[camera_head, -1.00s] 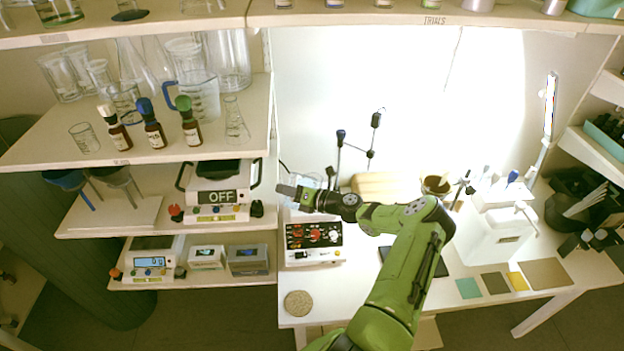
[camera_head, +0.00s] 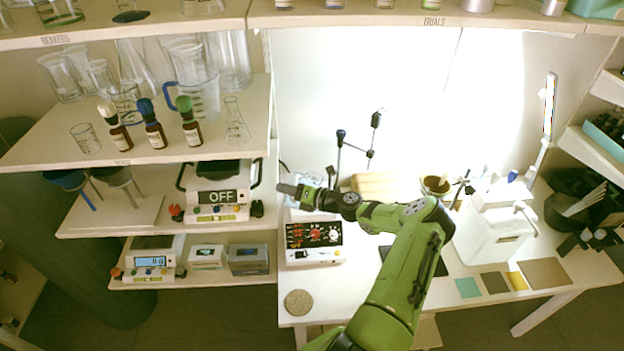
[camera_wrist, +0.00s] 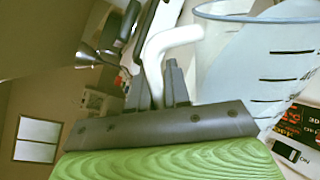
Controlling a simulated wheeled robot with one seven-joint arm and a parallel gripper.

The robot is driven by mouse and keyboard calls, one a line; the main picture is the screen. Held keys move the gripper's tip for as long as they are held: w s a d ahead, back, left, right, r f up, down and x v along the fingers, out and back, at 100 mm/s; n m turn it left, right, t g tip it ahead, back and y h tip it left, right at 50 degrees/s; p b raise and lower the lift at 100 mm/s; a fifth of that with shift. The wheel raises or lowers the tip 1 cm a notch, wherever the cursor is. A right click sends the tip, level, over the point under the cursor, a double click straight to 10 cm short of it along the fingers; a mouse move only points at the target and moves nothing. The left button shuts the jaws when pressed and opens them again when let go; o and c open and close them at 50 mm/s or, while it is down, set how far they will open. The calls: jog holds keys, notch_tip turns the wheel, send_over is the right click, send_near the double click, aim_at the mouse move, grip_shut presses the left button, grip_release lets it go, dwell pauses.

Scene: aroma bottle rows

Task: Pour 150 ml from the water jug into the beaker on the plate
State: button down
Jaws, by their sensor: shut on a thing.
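My gripper (camera_head: 287,189) is at the left end of the green arm, above the back of a unit with a red and black control panel (camera_head: 315,235). In the wrist view, my gripper's dark fingers (camera_wrist: 165,85) are shut on a white bent handle (camera_wrist: 168,45). Beside it is a clear jug (camera_wrist: 230,75) with a blue rim and dark graduation marks, seen tilted in this view. A pale bluish part of the jug shows behind my gripper in the head view (camera_head: 311,179). I cannot make out the beaker or the plate clearly; the gripper and jug cover that spot.
Shelves on the left hold glassware, dropper bottles (camera_head: 154,134), a unit reading OFF (camera_head: 217,197) and a balance (camera_head: 152,262). A round cork mat (camera_head: 298,302) lies at the bench's front left. A white box (camera_head: 490,235) stands at right. The bench front middle is mostly clear.

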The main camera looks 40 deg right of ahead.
jog(key=shift+w+d+r+m+p, duration=0.15)
jog(key=shift+d+r+m+p, duration=0.2)
jog(key=shift+r+m+p, duration=0.15)
jog(key=shift+w+d+r+m+p, duration=0.15)
jog(key=shift+d+r+m+p, duration=0.15)
jog(key=shift+r+m+p, duration=0.15)
dwell(5.8)
jog(key=shift+s+a+f+n+b, duration=0.2)
jog(key=shift+a+f+n+b, duration=0.2)
jog(key=shift+f+n, duration=0.2)
jog(key=shift+s+a+f+n+b, duration=0.25)
jog(key=shift+a+f+n, duration=0.2)
jog(key=shift+n, duration=0.2)
jog(key=shift+w, duration=0.1)
jog(key=shift+a+r, duration=0.1)
jog(key=shift+r, duration=0.1)
jog(key=a+r+n, duration=0.1)
jog(key=s+a+r+n+t, duration=0.1)
jog(key=n, duration=0.1)
jog(key=s+a+r+n+h+p, duration=0.1)
jog(key=a+n, duration=0.1)
jog(key=shift+r, duration=0.35)
